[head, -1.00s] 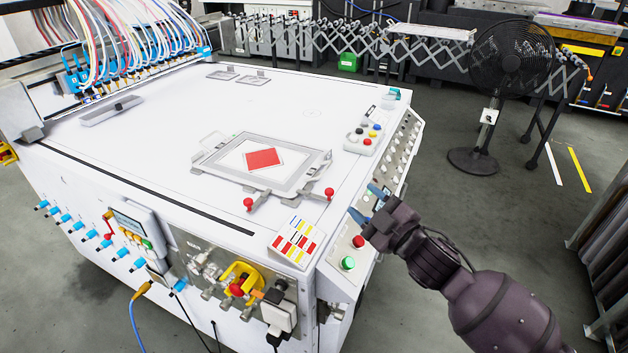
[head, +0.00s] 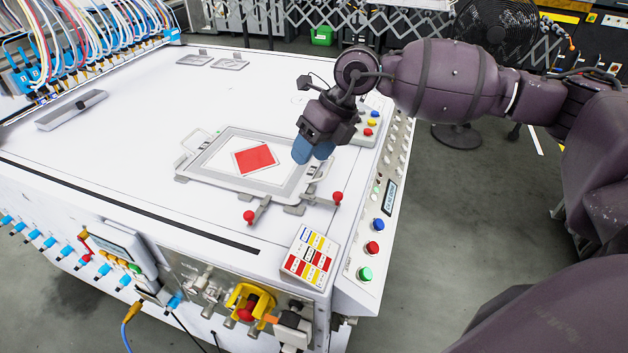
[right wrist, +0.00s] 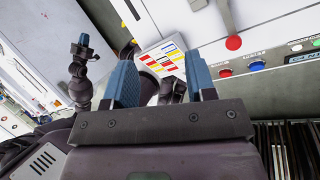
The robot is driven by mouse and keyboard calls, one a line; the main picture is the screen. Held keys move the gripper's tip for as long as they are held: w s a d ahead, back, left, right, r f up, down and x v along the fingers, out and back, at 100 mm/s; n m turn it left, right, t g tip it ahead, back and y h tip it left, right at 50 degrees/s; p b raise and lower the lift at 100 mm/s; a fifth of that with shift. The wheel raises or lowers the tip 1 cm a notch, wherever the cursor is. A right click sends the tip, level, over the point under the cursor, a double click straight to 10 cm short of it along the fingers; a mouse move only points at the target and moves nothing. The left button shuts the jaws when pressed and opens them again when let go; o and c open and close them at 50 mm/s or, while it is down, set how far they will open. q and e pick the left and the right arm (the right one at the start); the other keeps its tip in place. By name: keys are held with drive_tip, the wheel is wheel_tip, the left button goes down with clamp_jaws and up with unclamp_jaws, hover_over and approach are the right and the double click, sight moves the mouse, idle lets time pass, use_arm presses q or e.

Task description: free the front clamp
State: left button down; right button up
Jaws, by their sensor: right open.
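Two clamps with red knobs stand at the near edge of the grey frame (head: 222,192): a left, nearer one (head: 249,216) and a right one (head: 337,197). Which counts as the front clamp I cannot tell for sure. My right gripper (head: 312,152) is open and empty, above the frame's right side and beyond the right knob. In the right wrist view its blue fingers (right wrist: 162,82) are apart, with a red knob (right wrist: 233,42) on a grey lever beyond them. What looks like my left gripper (right wrist: 83,45) shows there, too small to read.
The frame surrounds a white sheet with a red square (head: 255,158). A button box (head: 368,128) stands near the right gripper. A colored label panel (head: 311,255) and red, blue and green buttons (head: 372,247) line the near right edge.

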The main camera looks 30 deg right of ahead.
sight(337, 193)
drive_tip(key=d+f+m+g+h, duration=0.1)
drive_tip(key=d+f+m+h, duration=0.1)
drive_tip(key=d+h, duration=0.35)
drive_tip(key=f, duration=0.7)
drive_tip(key=f+b, duration=0.1)
drive_tip(key=f, duration=0.3)
drive_tip(key=shift+s+d, duration=0.1)
drive_tip(key=shift+d, duration=0.25)
drive_tip(key=shift+c, duration=0.5)
clamp_jaws()
